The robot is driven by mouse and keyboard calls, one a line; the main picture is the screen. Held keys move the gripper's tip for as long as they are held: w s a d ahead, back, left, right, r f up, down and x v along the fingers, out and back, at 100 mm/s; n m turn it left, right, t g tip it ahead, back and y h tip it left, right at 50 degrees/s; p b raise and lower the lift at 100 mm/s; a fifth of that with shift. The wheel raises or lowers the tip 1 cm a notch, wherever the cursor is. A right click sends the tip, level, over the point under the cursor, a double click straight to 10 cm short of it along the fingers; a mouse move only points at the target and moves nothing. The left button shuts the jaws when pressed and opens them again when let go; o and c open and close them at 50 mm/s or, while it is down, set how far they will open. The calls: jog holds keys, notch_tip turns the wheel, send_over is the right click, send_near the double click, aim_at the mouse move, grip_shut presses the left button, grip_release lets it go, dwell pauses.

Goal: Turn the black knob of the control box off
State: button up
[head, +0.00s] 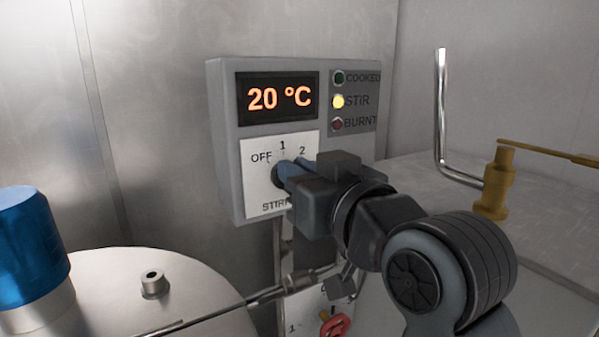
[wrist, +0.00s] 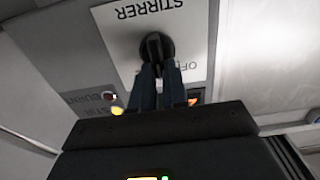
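The grey control box (head: 224,140) is on the wall in the head view, with its display at 20 °C. Its white dial plate (head: 255,180) is marked OFF, 1 and 2. The black knob (head: 277,176) is mostly hidden behind my gripper (head: 287,170) there. In the wrist view the plate is upside down and the knob (wrist: 154,42) shows its raised bar roughly upright, near position 1. The two fingertips of my gripper (wrist: 159,70) are close together at the bar, one on each side, and look closed on it.
The yellow STIR lamp (head: 338,102) is lit. A blue-topped cylinder (head: 28,245) and a round metal lid (head: 110,285) stand at the lower left. A red knob (head: 336,327) is below the box. A bent metal pipe (head: 440,110) and brass fitting (head: 495,185) are at the right.

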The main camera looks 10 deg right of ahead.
grip_shut()
jog(key=shift+s+a+f+n+p, duration=0.1)
jog(key=shift+a+n, duration=0.1)
jog(key=shift+n, duration=1.25)
jog(key=shift+s+a+f+n+p, duration=0.1)
jog(key=shift+a+n+p, duration=0.05)
jog(key=shift+n, duration=1.35)
jog(key=shift+s+a+n+p, duration=0.1)
jog(key=shift+a+n, duration=0.1)
jog(key=shift+n, duration=1.25)
jog(key=o, duration=0.6)
grip_release()
jog(key=shift+c, duration=0.2)
